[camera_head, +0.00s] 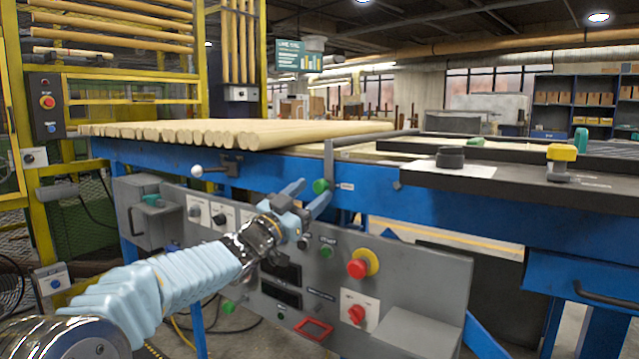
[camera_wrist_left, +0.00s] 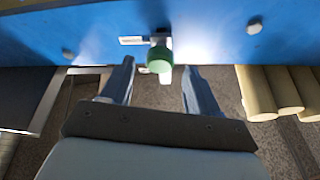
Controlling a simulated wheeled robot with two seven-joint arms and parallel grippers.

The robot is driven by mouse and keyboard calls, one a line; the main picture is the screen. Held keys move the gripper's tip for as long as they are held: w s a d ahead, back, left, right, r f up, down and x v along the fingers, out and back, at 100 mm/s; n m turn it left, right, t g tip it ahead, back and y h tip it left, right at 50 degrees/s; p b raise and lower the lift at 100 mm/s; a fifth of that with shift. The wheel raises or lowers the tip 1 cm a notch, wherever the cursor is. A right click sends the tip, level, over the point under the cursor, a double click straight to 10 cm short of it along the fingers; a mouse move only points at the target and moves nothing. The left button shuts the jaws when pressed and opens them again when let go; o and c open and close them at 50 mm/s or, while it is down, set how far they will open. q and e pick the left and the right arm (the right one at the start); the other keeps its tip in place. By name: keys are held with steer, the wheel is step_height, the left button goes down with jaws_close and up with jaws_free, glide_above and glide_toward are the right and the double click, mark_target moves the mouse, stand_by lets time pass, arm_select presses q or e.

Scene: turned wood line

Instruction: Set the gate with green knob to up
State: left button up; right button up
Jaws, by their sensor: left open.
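The gate's green knob (camera_head: 320,186) sits on the blue side rail of the line, with a grey gate bar (camera_head: 330,158) rising beside it and bending right over the top. A small label is fixed right of the knob. In the left wrist view the green knob (camera_wrist_left: 159,60) is ahead, between the open fingers and a little beyond their tips. My left gripper (camera_head: 310,193) is open and empty, its fingers pointing at the knob; it also shows in the left wrist view (camera_wrist_left: 157,76). I cannot tell whether a finger touches the knob. My right gripper is not in view.
A white-knobbed lever (camera_head: 198,171) is on the rail to the left. A grey control panel (camera_head: 400,270) with red buttons lies below. Wooden rods (camera_head: 220,133) lie on the line. A yellow-topped knob (camera_head: 561,153) stands at right.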

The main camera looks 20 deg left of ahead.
mark_target(318, 187)
arm_select(q)
steer(key=shift+x, duration=1.9)
steer(key=shift+p, duration=0.3)
jaws_close()
